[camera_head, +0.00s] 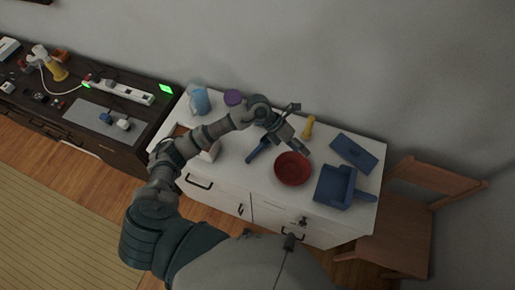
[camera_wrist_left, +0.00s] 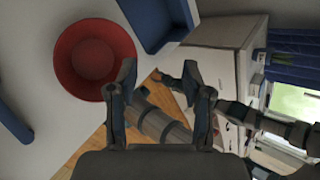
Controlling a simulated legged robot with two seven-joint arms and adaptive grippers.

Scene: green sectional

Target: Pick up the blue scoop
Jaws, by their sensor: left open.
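A blue scoop-like pan (camera_head: 333,186) with raised walls and a short stub on its right side lies at the right front of the white cabinet top; it also shows, cut off, at the top of the left wrist view (camera_wrist_left: 158,22). A slimmer blue piece (camera_head: 259,149) lies left of the red bowl; I cannot tell what it is. My left gripper (camera_head: 302,146) is above the cabinet top near the red bowl (camera_head: 293,168), apart from the pan. In the left wrist view its fingers (camera_wrist_left: 158,82) are spread, with nothing between them. My right gripper is not in view.
A flat blue tray (camera_head: 354,152) lies behind the pan, and a yellow item (camera_head: 308,127) stands behind the bowl. A blue jug (camera_head: 199,101) and a purple item (camera_head: 233,97) are at the back left. A wooden chair (camera_head: 408,222) stands close on the right.

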